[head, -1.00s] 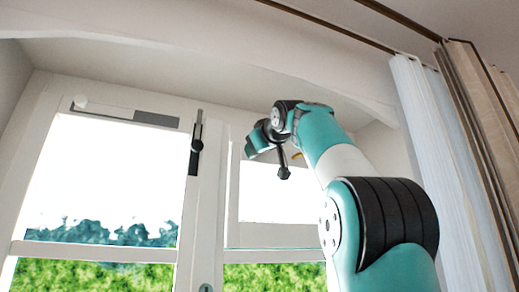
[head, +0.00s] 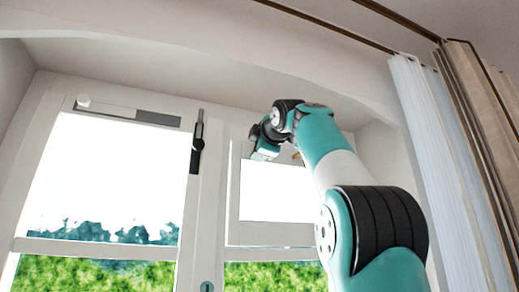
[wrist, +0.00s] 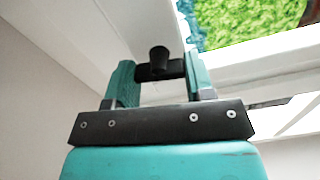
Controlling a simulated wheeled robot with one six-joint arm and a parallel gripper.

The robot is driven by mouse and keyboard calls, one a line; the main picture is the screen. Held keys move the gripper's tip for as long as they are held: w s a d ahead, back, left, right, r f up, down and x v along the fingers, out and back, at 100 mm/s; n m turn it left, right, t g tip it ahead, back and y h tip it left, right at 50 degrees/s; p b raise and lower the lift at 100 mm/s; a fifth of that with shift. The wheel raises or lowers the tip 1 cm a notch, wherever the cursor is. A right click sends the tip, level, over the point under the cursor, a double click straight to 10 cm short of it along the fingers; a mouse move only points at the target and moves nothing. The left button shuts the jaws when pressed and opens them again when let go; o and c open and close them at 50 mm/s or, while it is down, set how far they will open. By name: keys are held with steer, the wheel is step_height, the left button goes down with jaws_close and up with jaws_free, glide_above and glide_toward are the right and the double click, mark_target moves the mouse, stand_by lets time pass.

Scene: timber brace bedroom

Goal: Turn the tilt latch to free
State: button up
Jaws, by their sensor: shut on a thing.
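My gripper (head: 265,150) is up at the top of the right window sash in the head view. In the wrist view my gripper (wrist: 158,78) has its two teal fingers either side of a dark bar with a round black knob (wrist: 159,56). The fingers are shut on this piece, which looks like the tilt latch. In the head view the held piece is hidden by the gripper. Its exact angle cannot be told.
A black handle with a knob (head: 197,144) is on the centre upright of the window. A white knob and grey bar (head: 158,118) are on the top left rail. Curtains (head: 443,165) hang at the right. The ceiling recess is close above the arm.

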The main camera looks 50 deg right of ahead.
steer(key=shift+f+n, duration=0.1)
steer(key=shift+n, duration=0.9)
steer(key=o, duration=0.9)
